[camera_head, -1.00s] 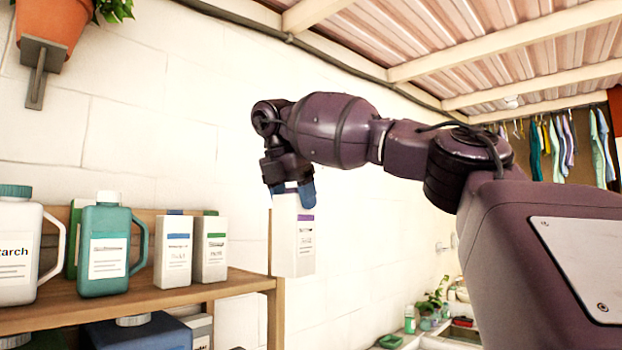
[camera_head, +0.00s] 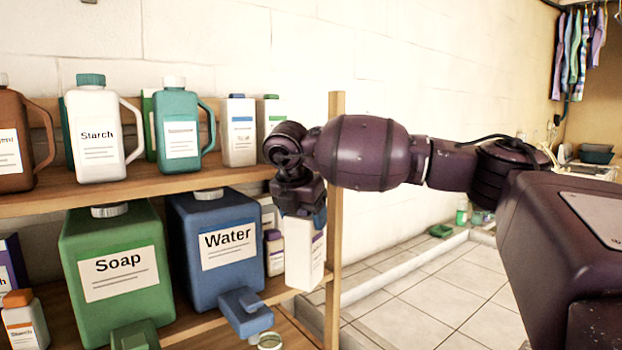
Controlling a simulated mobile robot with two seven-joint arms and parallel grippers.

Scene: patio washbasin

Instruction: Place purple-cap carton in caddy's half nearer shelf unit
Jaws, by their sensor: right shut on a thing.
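My right gripper (camera_head: 304,212) is shut on a white carton (camera_head: 303,258) with a purple band on its label, and holds it upright in front of the shelf unit's right end. The carton's top and cap are hidden by the fingers. The shelf unit (camera_head: 120,190) is wooden and stands at the left against the wall. I do not see the caddy. My left gripper is not in view.
The upper shelf holds a Starch jug (camera_head: 95,135), a teal jug (camera_head: 182,135) and two cartons. The lower shelf holds Soap (camera_head: 120,265) and Water (camera_head: 222,250) containers with spouts, and a small purple-capped bottle (camera_head: 274,255). Tiled floor (camera_head: 440,300) at right is clear.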

